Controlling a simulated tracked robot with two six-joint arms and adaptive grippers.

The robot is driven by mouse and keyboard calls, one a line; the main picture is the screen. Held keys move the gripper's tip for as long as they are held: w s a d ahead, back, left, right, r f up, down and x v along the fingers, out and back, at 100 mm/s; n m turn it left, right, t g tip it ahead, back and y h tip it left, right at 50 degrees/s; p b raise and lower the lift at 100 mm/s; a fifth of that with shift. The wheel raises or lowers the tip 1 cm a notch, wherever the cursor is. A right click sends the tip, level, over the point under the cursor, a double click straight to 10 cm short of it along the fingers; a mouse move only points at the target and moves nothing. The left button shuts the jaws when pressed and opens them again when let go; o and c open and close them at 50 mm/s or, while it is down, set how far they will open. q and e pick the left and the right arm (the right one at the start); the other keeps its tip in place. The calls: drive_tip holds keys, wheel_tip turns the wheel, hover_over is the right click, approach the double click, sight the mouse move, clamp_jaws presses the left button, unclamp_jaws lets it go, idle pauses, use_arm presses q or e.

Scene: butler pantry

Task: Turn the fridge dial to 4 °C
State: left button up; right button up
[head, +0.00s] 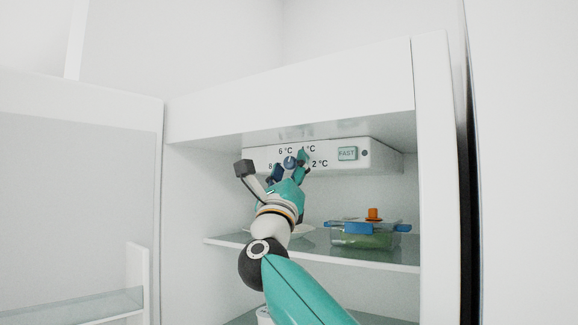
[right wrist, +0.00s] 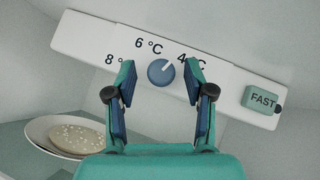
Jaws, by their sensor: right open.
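The round blue fridge dial (head: 289,162) sits on the white control panel (head: 339,162) under the fridge ceiling. In the right wrist view the dial (right wrist: 161,72) has a white pointer mark toward the upper right, between 6 °C and 4 °C and closer to 4 °C. My right gripper (right wrist: 160,80) is open, with one finger on each side of the dial and visible gaps between. In the head view my right gripper (head: 290,169) is in front of the panel and partly covers the 4 °C and 8 °C labels. My left gripper is out of view.
The FAST button (head: 347,153) is right of the dial. Below, a glass shelf (head: 375,261) holds a blue-clipped container (head: 365,236) with an orange item on top, and a white plate (right wrist: 38,130) with pale food. The open door (head: 90,200) stands left.

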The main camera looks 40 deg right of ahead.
clamp_jaws()
drive_tip(key=shift+w+a+m+g+h, duration=0.1)
drive_tip(key=shift+m+g+h, duration=0.85)
drive_tip(key=shift+m, duration=0.55)
drive_tip(key=shift+f, duration=0.1)
unclamp_jaws()
drive_tip(key=v, duration=1.2)
drive_tip(key=shift+w+f+t, duration=0.1)
drive_tip(key=shift+f+t, duration=0.1)
drive_tip(key=shift+t, duration=0.05)
